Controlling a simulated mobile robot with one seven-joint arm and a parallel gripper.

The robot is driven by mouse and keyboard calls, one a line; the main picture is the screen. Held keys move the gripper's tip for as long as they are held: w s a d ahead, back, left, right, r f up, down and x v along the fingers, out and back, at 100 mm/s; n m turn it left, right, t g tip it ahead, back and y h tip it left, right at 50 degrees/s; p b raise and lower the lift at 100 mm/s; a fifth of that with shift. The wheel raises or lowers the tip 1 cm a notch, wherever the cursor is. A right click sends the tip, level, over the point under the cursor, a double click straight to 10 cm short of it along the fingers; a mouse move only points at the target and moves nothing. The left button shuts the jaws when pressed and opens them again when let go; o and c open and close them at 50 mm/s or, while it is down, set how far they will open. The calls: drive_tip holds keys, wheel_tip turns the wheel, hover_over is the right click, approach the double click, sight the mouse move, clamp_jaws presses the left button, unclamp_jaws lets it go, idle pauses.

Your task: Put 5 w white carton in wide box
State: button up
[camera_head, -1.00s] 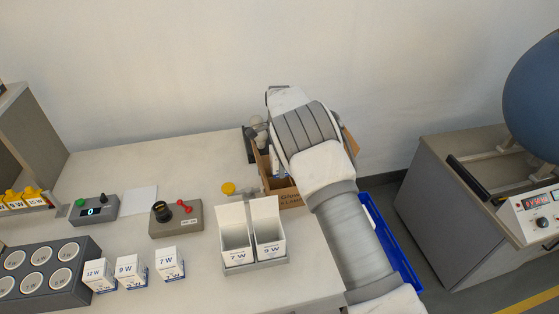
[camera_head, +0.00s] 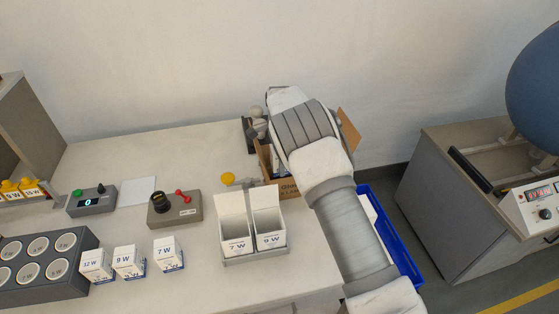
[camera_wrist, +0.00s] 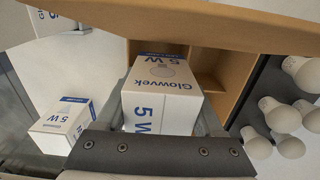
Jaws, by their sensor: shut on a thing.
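The 5 W white carton (camera_wrist: 162,92) is in the wrist view, white with blue print and a bulb drawing. My gripper (camera_wrist: 165,105) is shut on it, with a finger on each side. The carton is over or in an opening of the brown cardboard box (camera_wrist: 215,65); how deep it sits I cannot tell. In the head view the cardboard box (camera_head: 288,188) stands at the table's back right edge, largely hidden behind my arm. My gripper and the held carton are hidden there by my wrist.
Another 5 W carton (camera_wrist: 62,122) lies left of the box in the wrist view. Several bulbs (camera_wrist: 285,118) sit in a dark holder on the right. A blue crate (camera_head: 405,250) is right of the table.

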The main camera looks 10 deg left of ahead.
drive_tip(key=shift+f+b, duration=1.1)
drive_tip(key=shift+f, duration=0.7)
drive_tip(key=o, duration=1.1)
drive_tip(key=shift+r, duration=0.15)
drive_tip(key=shift+r, duration=0.1)
drive_tip(key=shift+r+p, duration=2.35)
drive_tip(key=shift+r, duration=2.05)
